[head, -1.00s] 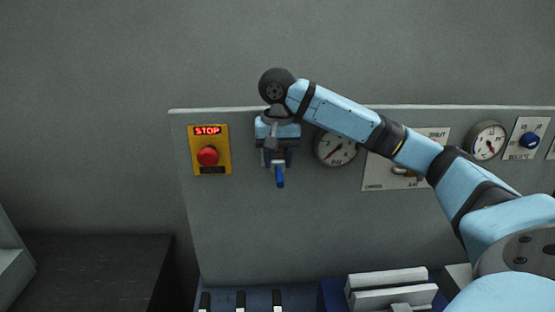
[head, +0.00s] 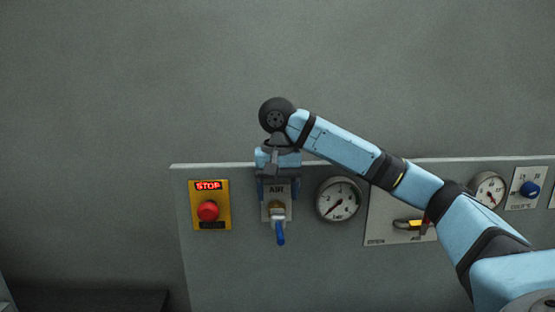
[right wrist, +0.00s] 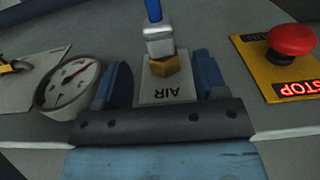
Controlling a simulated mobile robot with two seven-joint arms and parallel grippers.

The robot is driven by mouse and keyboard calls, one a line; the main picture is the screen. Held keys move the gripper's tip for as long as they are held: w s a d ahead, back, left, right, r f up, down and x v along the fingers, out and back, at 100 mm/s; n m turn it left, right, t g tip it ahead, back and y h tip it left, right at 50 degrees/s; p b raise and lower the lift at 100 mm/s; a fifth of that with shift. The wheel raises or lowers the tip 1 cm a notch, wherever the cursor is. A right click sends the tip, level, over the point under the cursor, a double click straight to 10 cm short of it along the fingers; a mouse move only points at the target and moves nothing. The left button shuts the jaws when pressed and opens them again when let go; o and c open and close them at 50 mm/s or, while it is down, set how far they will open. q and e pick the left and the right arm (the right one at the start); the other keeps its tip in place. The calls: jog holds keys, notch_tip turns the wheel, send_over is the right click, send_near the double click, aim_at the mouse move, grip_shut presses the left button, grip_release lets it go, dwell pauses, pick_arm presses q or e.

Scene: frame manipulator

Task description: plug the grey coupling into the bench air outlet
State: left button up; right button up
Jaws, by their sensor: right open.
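The grey coupling (head: 278,217) with its blue hose end (head: 280,236) hangs below the brass air outlet (head: 276,205) on the plate marked AIR. In the right wrist view the coupling (right wrist: 159,40) is in line with the brass outlet (right wrist: 166,66) and touches it. How deep it sits cannot be seen. My right gripper (head: 278,192) is open above the coupling, its blue fingers apart on either side of the AIR plate. In the right wrist view the open gripper (right wrist: 163,82) has nothing between its fingertips. My left gripper is not in view.
A red stop button (head: 208,210) on a yellow plate is left of the outlet. A round gauge (head: 339,199) is close on the right. A yellow-handled valve (head: 410,224), a second gauge (head: 489,189) and a blue knob (head: 530,189) are farther right.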

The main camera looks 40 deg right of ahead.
notch_tip(320, 180, up, 8)
dwell(0.5)
dwell(0.5)
